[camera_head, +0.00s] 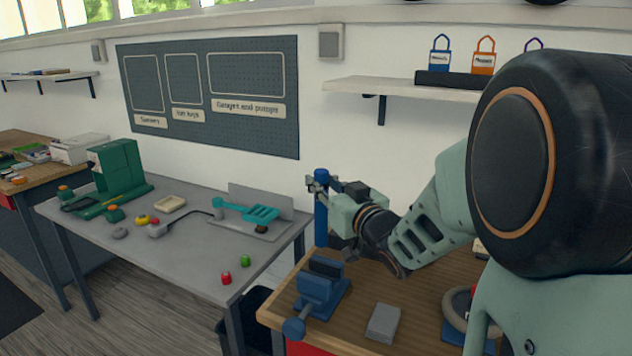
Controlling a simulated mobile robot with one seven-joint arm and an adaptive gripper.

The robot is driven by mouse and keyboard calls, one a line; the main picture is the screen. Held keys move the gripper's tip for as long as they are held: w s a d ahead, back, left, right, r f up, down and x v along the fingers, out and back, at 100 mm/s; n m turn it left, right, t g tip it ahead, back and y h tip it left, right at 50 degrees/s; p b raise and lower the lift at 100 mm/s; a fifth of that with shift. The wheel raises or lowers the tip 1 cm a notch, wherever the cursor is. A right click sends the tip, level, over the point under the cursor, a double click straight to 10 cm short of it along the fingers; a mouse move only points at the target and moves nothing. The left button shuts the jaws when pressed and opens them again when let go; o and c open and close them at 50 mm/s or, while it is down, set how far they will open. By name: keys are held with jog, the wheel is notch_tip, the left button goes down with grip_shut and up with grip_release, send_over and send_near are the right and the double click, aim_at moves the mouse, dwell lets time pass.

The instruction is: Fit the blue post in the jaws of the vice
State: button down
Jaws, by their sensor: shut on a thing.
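The blue post (321,222) stands upright in my gripper (319,184), which is shut around its upper part. The post is above the far left corner of the wooden bench, and its lower end shows beside my gripper and wrist. The blue vice (319,289) sits at the front left corner of the bench, with dark jaws on top and a round handle end towards the lower left. The post is behind and above the vice, apart from its jaws. I cannot tell how wide the jaw gap is.
A grey block (383,323) lies right of the vice on the wooden bench (420,295). A grey table (185,255) to the left holds a green machine (118,172), a turquoise tool (247,211) and small red and green pieces. My arm covers much of the right side.

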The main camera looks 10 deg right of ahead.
jog(key=b, duration=0.4)
send_over(325, 235)
jog(key=w, duration=0.2)
jog(key=shift+s+a+f, duration=0.15)
jog(key=shift+f, duration=1.25)
jog(key=shift+s+a+f, duration=0.1)
jog(key=shift+a+f, duration=0.05)
jog(key=shift+f, duration=1.2)
jog(key=shift+f+b, duration=0.3)
jog(key=shift+b, duration=0.45)
jog(key=shift+f+b, duration=3.1)
jog(key=shift+f, duration=0.1)
jog(key=c, duration=1.6)
grip_release()
jog(key=shift+s+f, duration=0.1)
jog(key=shift+s, duration=0.1)
jog(key=shift+v, duration=3.6)
